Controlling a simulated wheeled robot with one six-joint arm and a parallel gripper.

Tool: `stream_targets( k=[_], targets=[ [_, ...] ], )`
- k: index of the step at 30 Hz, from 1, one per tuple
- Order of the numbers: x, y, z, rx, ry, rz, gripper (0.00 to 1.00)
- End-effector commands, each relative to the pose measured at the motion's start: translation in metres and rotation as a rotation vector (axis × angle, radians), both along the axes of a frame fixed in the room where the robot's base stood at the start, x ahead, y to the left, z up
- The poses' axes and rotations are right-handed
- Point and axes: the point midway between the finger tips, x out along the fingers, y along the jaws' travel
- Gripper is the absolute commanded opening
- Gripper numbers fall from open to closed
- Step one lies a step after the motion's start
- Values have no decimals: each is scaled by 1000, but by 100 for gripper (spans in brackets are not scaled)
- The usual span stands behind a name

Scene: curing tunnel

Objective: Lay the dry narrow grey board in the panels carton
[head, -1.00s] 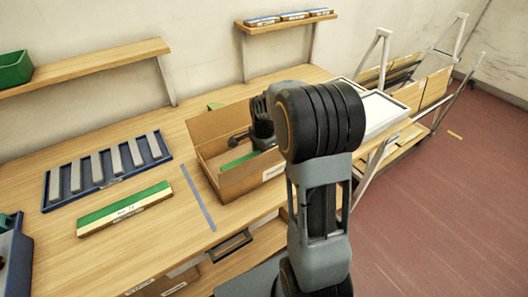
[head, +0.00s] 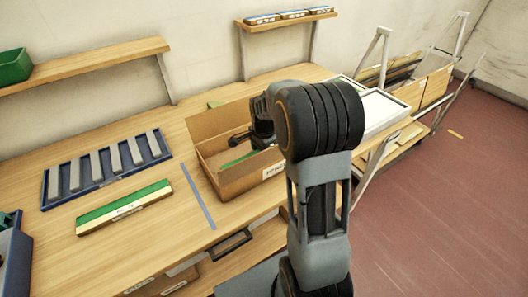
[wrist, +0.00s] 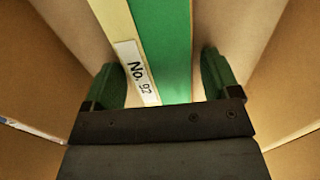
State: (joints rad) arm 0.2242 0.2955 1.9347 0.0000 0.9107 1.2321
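The carton (head: 245,182) stands open on the bench, its label on the front side. My gripper (wrist: 168,80) is down inside it. In the wrist view its two green-padded fingers stand on either side of a board (wrist: 165,40) with a green face, a cream edge and a "No. 92" label. A gap shows between the board and each finger, so the gripper looks open. The board lies in the carton; a strip of its green shows in the head view (head: 237,158). Several narrow grey boards (head: 115,158) sit in a blue rack (head: 86,193) on the left.
Another green-topped, labelled board (head: 124,207) lies on the bench before the rack. A blue-grey strip (head: 198,196) lies left of the carton. A white tray (head: 382,110) and a cart with panels (head: 432,88) stand at right. Shelves hang on the wall.

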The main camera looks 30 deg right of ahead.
Motion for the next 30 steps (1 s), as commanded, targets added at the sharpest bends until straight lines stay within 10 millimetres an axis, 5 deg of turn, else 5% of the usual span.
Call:
stream_targets(
  k=[14,30],
  targets=[
    [1,0,10,-1,-2,0,93],
    [0,0,111,-1,-3,0,93]
  ],
)
